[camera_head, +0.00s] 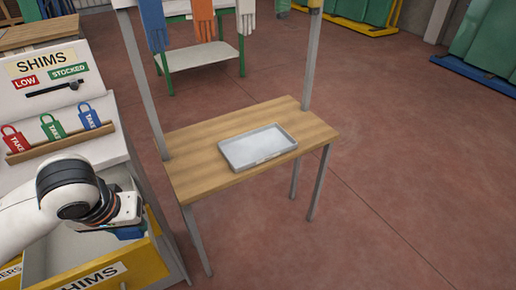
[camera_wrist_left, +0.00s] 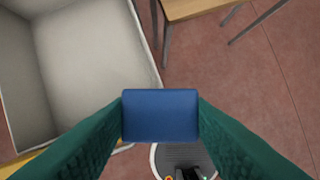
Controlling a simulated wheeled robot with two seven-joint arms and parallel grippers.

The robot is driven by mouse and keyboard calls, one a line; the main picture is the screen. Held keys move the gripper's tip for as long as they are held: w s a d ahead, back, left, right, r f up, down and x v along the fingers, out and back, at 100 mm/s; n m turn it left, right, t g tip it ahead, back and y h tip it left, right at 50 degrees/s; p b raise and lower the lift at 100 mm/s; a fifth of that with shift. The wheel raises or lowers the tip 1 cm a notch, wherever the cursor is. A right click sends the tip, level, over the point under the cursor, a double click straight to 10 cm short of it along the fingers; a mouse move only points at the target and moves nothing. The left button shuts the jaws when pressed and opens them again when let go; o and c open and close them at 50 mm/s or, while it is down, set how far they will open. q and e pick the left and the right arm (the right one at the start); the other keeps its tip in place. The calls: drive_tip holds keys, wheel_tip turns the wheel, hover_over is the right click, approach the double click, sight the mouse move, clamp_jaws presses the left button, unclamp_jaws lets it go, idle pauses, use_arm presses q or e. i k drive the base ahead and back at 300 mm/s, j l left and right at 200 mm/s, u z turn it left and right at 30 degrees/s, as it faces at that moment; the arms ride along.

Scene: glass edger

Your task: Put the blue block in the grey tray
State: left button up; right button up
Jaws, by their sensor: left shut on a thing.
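The blue block (camera_wrist_left: 160,116) is held between the two green fingers of my left gripper (camera_wrist_left: 160,125) in the left wrist view. In the head view my left gripper (camera_head: 128,226) is at the lower left, over the open yellow-fronted drawer, and a bit of the blue block (camera_head: 127,233) shows beneath it. The grey tray (camera_head: 284,146) lies on the wooden table to the right of the gripper, apart from it, and looks empty. My right gripper is in neither view.
The open drawer (camera_wrist_left: 125,50) has pale walls and looks empty where visible. The shims cabinet (camera_head: 75,60) with red, green and blue tags stands at left. The wooden table (camera_head: 200,170) has upright posts at its back corner and right side. Gloves hang behind it.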

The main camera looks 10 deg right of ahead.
sight(266, 144)
drive_tip(key=i+z, duration=0.1)
drive_tip(key=z, duration=0.3)
drive_tip(key=i+j+z, duration=0.1)
drive_tip(key=z, duration=0.3)
drive_tip(key=i+j+z, duration=0.1)
drive_tip(key=z, duration=0.3)
drive_tip(key=i+j+z, duration=0.1)
drive_tip(key=z, duration=0.25)
drive_tip(key=i+j, duration=0.35)
drive_tip(key=j, duration=0.3)
